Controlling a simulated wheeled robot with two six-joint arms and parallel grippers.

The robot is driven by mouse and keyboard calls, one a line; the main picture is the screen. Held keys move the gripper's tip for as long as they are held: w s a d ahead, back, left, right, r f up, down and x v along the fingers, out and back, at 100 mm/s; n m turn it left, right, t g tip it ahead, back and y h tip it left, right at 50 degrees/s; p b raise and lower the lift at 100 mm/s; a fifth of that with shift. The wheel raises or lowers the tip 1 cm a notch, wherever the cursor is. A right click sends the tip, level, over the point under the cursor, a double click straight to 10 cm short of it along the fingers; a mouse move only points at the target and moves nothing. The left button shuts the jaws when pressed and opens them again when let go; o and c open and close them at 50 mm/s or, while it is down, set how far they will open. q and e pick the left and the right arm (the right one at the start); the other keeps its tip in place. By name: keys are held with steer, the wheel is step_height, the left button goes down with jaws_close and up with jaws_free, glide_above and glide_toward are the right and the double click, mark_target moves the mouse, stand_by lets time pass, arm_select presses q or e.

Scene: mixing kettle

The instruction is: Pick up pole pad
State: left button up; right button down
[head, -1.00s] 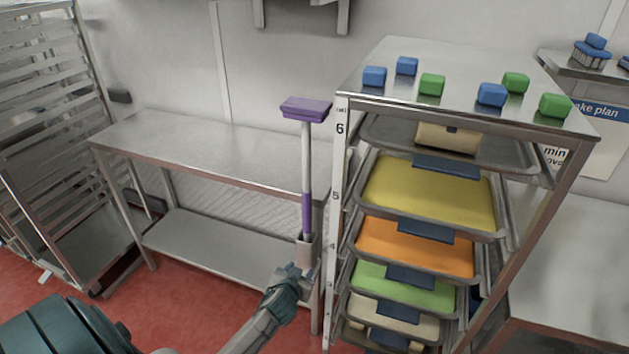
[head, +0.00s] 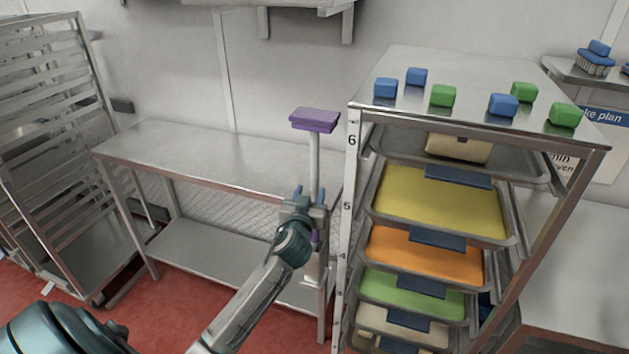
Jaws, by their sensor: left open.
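The pole pad (head: 314,120) stands upright in the head view, with a flat purple pad on top of a pale pole. It is in front of the right end of the steel table, beside the tray rack. My left gripper (head: 311,192) is open at the middle of the pole, with one finger on each side of it in the picture. I cannot tell whether the fingers touch the pole. My gripper and wrist hide most of the purple lower grip, and the holder (head: 313,272) at the bottom is partly hidden. My right gripper is not in view.
A tray rack (head: 353,235) stands close to the right of the pole, with several blue and green blocks on top. The steel table (head: 200,155) is bare.

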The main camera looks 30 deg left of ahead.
mark_target(314, 186)
arm_select(q)
steer(key=x, duration=0.1)
steer(key=p+x, duration=0.1)
steer(key=x, duration=0.1)
steer(key=shift+w+d+r, duration=0.15)
steer(key=shift+w+r, duration=0.2)
steer(key=shift+w, duration=0.05)
steer(key=shift+w+f, duration=0.15)
steer(key=shift+w, duration=0.15)
steer(key=shift+s, duration=0.1)
steer(key=shift+c, duration=0.3)
jaws_close()
